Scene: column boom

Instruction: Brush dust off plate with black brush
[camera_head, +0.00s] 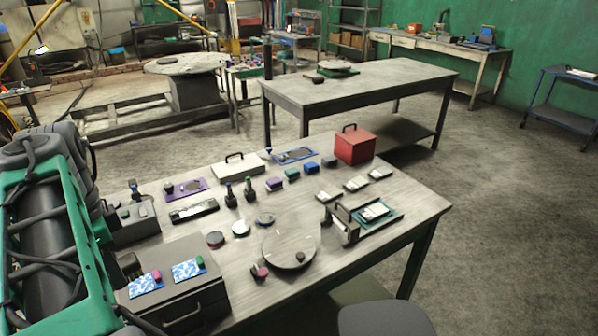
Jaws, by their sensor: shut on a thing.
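A purple plate (180,190) with a dark patch on it lies at the back left of the near table. A blue plate (309,153), also with a dark patch, lies near the table's back edge. I cannot tell whether the patches are dust. Two small upright dark tools (230,196) stand near the middle, and another (135,190) stands at the left; I cannot tell which, if any, is the black brush. A round grey disc (283,246) with a small dark knob lies nearer the front. My gripper is not in view, so anything it holds is hidden.
The near table (400,215) is crowded with small blocks and pucks. A red box (354,146), a white case (238,167), a dark box (180,298) and a framed fixture (345,222) stand on it. Its right end is clear. A second table (390,83) stands behind.

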